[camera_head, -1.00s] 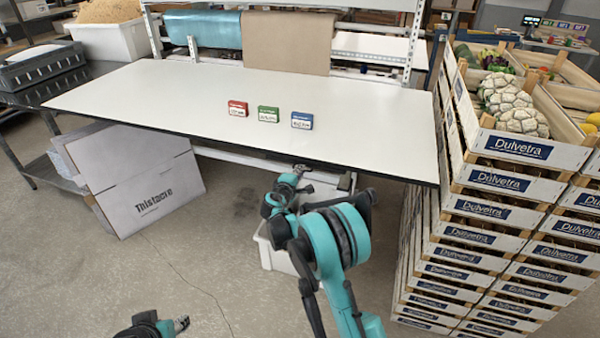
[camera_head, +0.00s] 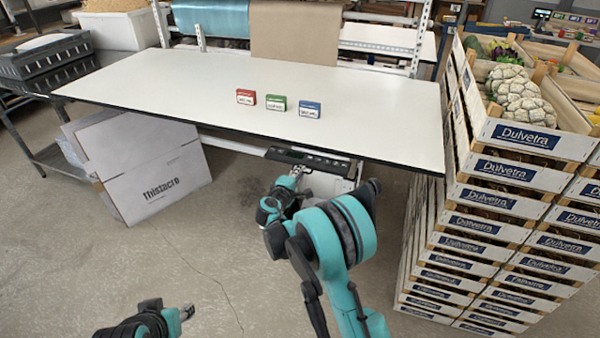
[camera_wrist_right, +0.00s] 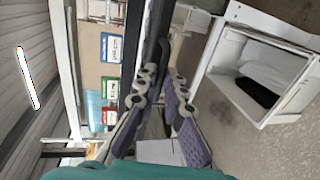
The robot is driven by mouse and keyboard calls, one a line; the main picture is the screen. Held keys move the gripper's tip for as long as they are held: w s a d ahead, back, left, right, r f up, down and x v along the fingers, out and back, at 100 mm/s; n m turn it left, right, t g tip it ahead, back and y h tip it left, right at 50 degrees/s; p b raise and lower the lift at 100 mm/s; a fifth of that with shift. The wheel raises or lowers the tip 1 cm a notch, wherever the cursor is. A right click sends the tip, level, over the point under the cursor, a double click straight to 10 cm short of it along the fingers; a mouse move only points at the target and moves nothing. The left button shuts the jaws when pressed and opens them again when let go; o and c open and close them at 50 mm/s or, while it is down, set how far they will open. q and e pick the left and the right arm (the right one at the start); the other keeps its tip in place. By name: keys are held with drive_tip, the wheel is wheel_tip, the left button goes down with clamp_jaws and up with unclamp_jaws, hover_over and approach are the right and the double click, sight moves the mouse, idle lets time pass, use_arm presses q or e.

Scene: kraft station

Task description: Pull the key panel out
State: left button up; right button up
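The key panel (camera_head: 308,160) is a dark, narrow strip with small keys on it. In the head view it sticks out from under the table's front edge. My right gripper (camera_head: 297,172) is at the panel's front edge, left of its middle. In the right wrist view the two grey fingers (camera_wrist_right: 164,76) close in on the dark panel edge between their tips; the exact contact is hard to see. My left gripper (camera_head: 187,312) is low at the left over the floor, away from the table, and its finger opening is too small to judge.
The white table (camera_head: 190,90) bears a red box (camera_head: 246,97), a green box (camera_head: 276,103) and a blue box (camera_head: 309,109). Stacked crates (camera_head: 490,222) stand close at the right. A carton (camera_head: 150,170) leans under the table at the left. Floor in front is clear.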

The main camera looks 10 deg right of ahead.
drive_tip(key=shift+o, duration=0.8)
drive_tip(key=v, duration=1.2)
drive_tip(key=shift+d+r, duration=0.1)
